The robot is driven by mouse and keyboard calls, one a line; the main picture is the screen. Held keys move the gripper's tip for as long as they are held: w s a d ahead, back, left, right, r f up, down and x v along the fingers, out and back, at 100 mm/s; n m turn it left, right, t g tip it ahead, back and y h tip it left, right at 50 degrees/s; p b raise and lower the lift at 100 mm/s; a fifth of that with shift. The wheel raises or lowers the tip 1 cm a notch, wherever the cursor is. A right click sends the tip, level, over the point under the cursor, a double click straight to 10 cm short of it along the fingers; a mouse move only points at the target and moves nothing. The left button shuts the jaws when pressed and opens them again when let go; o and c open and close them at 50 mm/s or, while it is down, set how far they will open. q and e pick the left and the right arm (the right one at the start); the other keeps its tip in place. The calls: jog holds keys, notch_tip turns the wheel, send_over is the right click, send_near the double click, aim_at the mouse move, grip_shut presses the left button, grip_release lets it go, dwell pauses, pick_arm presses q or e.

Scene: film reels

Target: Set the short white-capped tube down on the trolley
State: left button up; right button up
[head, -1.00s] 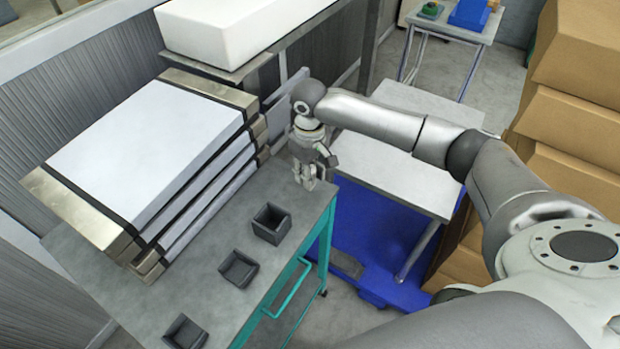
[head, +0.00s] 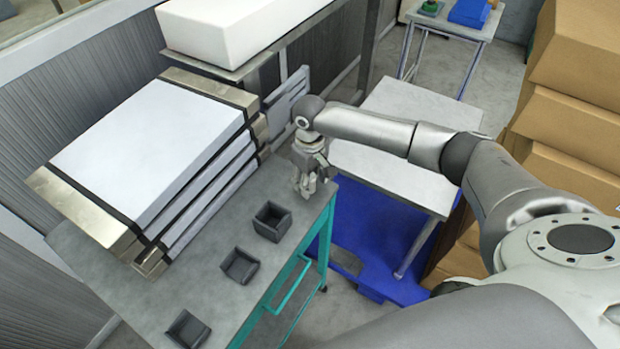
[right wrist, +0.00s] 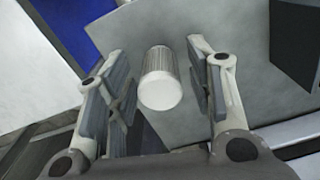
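The short tube (right wrist: 160,80) has a round white cap and a ribbed grey side. In the right wrist view it is between the two fingers of my right gripper (right wrist: 162,85), with a narrow gap visible on each side, so the fingers are open around it. Its far end is against the grey trolley top, and it looks upright there. In the head view my right gripper (head: 306,186) is low over the far right corner of the trolley (head: 215,220); the tube is too small to make out there. My left gripper is not in view.
Three dark open bins (head: 272,221) stand in a row along the trolley's right edge. A stack of large white-topped panels (head: 150,150) fills its left side. A white table (head: 400,150) and brown boxes (head: 570,60) are on the right.

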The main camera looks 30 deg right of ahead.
notch_tip(320, 180, up, 12)
jog(key=b, duration=0.2)
jog(key=shift+r+b, duration=0.2)
jog(key=shift+b, duration=0.15)
dwell(0.3)
